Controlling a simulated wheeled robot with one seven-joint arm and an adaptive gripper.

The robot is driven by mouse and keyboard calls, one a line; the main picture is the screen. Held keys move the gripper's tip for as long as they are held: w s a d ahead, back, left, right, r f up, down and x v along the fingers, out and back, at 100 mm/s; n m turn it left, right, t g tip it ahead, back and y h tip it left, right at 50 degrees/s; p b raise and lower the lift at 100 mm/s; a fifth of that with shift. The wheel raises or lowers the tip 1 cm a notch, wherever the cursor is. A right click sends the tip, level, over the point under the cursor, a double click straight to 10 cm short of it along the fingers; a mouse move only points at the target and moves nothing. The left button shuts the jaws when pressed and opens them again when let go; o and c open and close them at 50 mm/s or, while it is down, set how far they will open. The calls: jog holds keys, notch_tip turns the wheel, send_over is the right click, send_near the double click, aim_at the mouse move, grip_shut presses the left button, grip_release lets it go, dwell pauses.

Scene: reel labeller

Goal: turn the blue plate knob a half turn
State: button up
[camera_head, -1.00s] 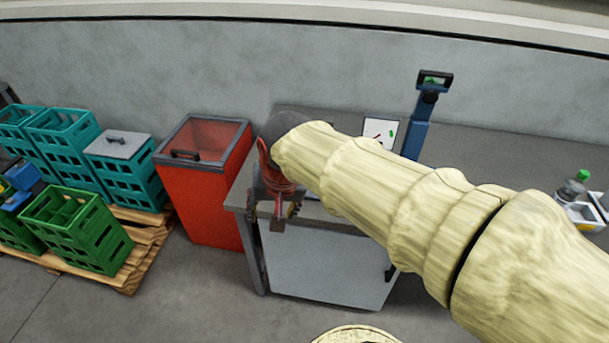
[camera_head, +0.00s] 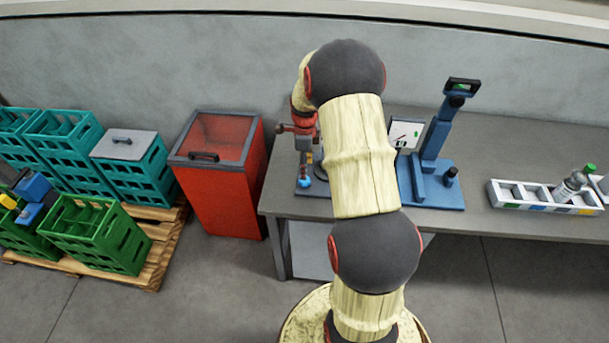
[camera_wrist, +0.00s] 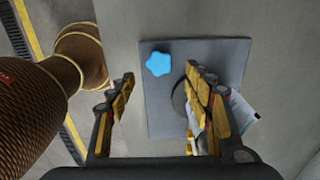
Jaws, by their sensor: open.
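The blue plate knob (camera_wrist: 158,64) is a star-shaped knob near one corner of a flat grey-blue plate (camera_wrist: 160,122) in the wrist view. In the head view the knob (camera_head: 306,183) sits at the left end of the bench, below my gripper. My gripper (camera_wrist: 160,73) is open and empty, its two fingers apart. The knob shows between and beyond the fingertips, apart from both. In the head view my gripper (camera_head: 301,133) is above the plate's left part, and my arm hides much of the plate.
A dark round part (camera_wrist: 180,98) on the plate is partly behind the right finger. A blue stand (camera_head: 433,150) and a small white panel (camera_head: 404,133) are right of my arm. A white divided tray (camera_head: 530,196) lies farther right. A red bin (camera_head: 218,190) stands left of the bench (camera_head: 470,220).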

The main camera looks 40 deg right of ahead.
aim_at(305, 181)
notch_tip(305, 181, down, 7)
jog(key=shift+r+b, duration=0.1)
jog(key=shift+b, duration=0.2)
jog(key=shift+c, duration=0.6)
jog(key=c, duration=1)
